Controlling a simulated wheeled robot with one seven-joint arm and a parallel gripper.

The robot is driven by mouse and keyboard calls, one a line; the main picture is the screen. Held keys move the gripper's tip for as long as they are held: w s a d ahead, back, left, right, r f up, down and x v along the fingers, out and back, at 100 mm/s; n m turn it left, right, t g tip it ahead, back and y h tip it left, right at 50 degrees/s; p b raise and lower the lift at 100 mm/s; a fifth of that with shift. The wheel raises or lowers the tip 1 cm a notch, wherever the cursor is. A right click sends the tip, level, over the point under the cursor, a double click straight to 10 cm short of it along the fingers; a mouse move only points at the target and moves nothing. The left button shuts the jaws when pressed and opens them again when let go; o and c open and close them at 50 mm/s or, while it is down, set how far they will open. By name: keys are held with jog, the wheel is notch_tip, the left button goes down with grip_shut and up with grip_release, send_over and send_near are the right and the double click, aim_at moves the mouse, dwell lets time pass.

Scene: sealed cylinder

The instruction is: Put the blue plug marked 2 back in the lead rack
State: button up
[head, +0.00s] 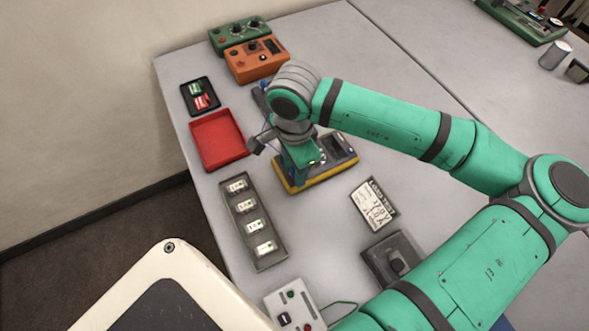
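My gripper (298,176) points down over a yellow-edged instrument (322,178) with a dark top, near the middle of the table. My wrist and hand hide most of the fingers, so I cannot see whether they are open or hold anything. A thin blue lead (267,126) shows just left of my wrist. I cannot make out a plug on it or any number 2. A dark object (259,101) behind my wrist may be the lead rack; it is mostly hidden by my arm.
A red tray (218,140) and a black tray (214,94) with small green and red items lie left. A grey tray (264,262) holds several white blocks. Orange (254,61) and green (226,39) boxes stand behind. A label card (374,204) lies right.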

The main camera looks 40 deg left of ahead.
grip_shut()
jog(key=shift+r, duration=0.1)
jog(key=shift+r, duration=2.35)
jog(key=shift+s+r, duration=0.1)
jog(key=shift+r, duration=0.45)
